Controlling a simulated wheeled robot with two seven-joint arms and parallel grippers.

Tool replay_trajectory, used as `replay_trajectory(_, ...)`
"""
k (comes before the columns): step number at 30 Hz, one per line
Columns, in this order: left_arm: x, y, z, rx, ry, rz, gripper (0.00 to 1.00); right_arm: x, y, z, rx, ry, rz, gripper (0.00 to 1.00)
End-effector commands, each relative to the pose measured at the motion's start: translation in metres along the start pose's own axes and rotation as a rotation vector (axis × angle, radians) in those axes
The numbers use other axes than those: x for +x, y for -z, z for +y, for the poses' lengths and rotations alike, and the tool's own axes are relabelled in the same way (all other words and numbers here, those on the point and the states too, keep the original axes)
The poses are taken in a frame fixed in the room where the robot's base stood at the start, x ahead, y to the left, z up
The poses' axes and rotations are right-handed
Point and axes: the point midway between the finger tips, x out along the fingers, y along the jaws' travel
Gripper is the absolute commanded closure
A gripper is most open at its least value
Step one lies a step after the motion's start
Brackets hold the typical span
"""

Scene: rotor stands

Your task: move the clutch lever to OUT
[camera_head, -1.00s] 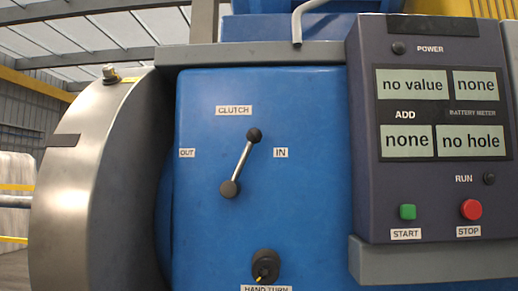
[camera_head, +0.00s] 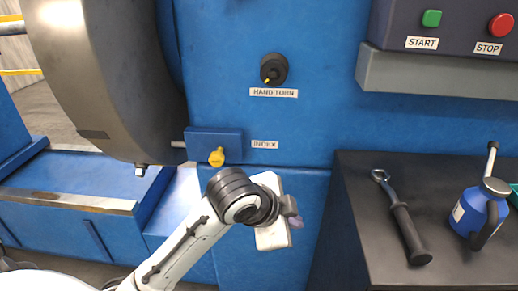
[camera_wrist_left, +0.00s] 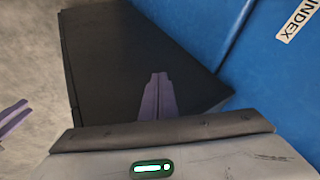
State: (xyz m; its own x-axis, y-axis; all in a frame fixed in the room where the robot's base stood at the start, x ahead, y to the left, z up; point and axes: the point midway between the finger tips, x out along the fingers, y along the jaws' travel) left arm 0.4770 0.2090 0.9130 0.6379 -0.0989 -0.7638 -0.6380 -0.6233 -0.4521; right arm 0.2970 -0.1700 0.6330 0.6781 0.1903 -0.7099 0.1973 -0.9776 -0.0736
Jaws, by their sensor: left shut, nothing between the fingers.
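The clutch lever is out of view now in both the head and left wrist views, as are its OUT and IN labels. My left gripper (camera_head: 296,222) is in front of the blue machine's lower panel, below the INDEX label (camera_head: 265,145), apart from any control. In the left wrist view its purple fingers (camera_wrist_left: 157,95) lie together, shut and empty.
A HAND TURN knob (camera_head: 273,68) and a yellow index knob (camera_head: 217,157) sit on the blue front. At right, a dark bench top (camera_head: 365,215) carries a wrench-like tool (camera_head: 403,220) and a blue can (camera_head: 478,212). A grey ledge (camera_head: 430,78) juts out above.

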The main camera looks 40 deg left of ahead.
Motion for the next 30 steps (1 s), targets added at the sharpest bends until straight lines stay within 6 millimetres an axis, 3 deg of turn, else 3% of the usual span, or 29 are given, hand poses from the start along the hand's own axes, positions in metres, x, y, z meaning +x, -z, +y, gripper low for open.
replay_trajectory(1,-0.012,0.022,-0.033,0.085,0.05,0.026,1.0,0.0,0.0,0.0,0.0,0.0,0.0,0.69)
replay_trajectory(5,-0.048,0.066,-0.1,0.294,0.15,0.064,1.0,0.0,-0.001,0.0,-0.001,0.0,-0.002,0.69)
replay_trajectory(8,-0.086,0.095,-0.149,0.442,0.236,0.074,1.0,0.0,-0.001,0.0,-0.001,0.001,-0.004,0.69)
replay_trajectory(11,-0.135,0.12,-0.194,0.58,0.326,0.071,1.0,0.0,-0.001,-0.001,-0.001,0.001,-0.005,0.69)
replay_trajectory(15,-0.216,0.144,-0.249,0.748,0.455,0.044,1.0,0.0,-0.001,-0.001,-0.002,0.001,-0.005,0.69)
replay_trajectory(21,-0.331,0.155,-0.297,0.918,0.609,-0.01,1.0,0.0,-0.001,-0.001,-0.002,0.002,-0.005,0.69)
replay_trajectory(24,-0.371,0.155,-0.308,0.971,0.659,-0.031,1.0,0.0,-0.001,-0.001,-0.002,0.002,-0.005,0.69)
replay_trajectory(27,-0.396,0.153,-0.312,1.002,0.689,-0.045,1.0,0.0,-0.001,-0.001,-0.002,0.002,-0.005,0.69)
replay_trajectory(30,-0.408,0.152,-0.315,1.017,0.702,-0.051,1.0,0.0,-0.001,-0.001,-0.002,0.002,-0.005,0.69)
